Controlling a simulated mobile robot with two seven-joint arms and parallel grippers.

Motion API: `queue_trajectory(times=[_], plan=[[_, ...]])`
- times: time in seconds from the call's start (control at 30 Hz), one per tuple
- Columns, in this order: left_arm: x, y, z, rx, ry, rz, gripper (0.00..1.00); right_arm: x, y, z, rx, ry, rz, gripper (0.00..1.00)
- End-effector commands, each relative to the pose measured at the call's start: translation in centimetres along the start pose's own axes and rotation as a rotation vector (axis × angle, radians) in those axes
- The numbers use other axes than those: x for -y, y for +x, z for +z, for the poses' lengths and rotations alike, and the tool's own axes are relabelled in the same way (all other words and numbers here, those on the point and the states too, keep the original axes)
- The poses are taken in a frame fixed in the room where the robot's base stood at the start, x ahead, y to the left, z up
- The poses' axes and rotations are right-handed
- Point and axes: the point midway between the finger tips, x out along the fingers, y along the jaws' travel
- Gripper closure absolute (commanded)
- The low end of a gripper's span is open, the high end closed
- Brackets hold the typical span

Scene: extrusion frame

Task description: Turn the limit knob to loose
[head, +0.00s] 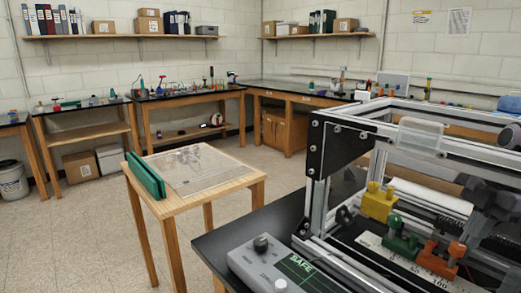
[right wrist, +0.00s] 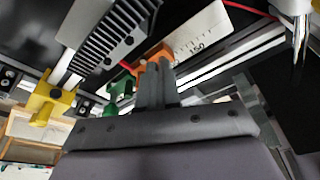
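The extrusion frame stands at the right of the head view. Inside it a green block (head: 402,240) and an orange block (head: 437,262), each with a knob on top, sit along a scale strip. I cannot tell which knob is the limit knob, and no loose mark is readable. A black knob (head: 261,243) sits on the grey control box. In the right wrist view my right gripper (right wrist: 159,67) has its fingers close together, tips near the orange block (right wrist: 150,53); nothing shows between them. The green block (right wrist: 120,98) is to their left. My left gripper is not in view.
A yellow block (head: 377,202) sits behind the green one. Metal rails (head: 352,113) surround the blocks. The grey control box (head: 246,270) shows SAFE and stands before the frame. A wooden table (head: 205,222) with a green binder-like object (head: 145,175) stands left, with open floor around it.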

Motion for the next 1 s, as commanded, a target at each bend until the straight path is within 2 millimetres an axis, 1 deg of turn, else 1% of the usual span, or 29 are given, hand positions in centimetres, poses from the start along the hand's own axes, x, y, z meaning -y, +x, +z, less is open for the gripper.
queue_trajectory(times=[0.03,0.17,0.27,0.7,0.8,1.0], plan=[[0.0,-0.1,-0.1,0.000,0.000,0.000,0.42,-0.1,0.1,-0.3,-0.012,-0.003,-0.001,1.00],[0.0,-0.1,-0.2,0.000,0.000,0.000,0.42,-0.3,-0.1,0.1,-0.010,-0.003,0.002,1.00],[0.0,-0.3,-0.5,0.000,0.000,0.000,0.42,-0.2,-0.7,0.0,-0.007,-0.003,0.003,1.00],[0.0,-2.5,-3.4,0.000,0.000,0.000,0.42,-0.2,-5.8,-1.0,-0.001,0.000,0.005,1.00],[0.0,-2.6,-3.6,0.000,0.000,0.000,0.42,-0.2,-6.2,-1.1,-0.001,0.001,0.004,1.00],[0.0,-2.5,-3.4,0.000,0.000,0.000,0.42,-0.2,-6.0,-1.0,-0.001,0.001,0.004,1.00]])
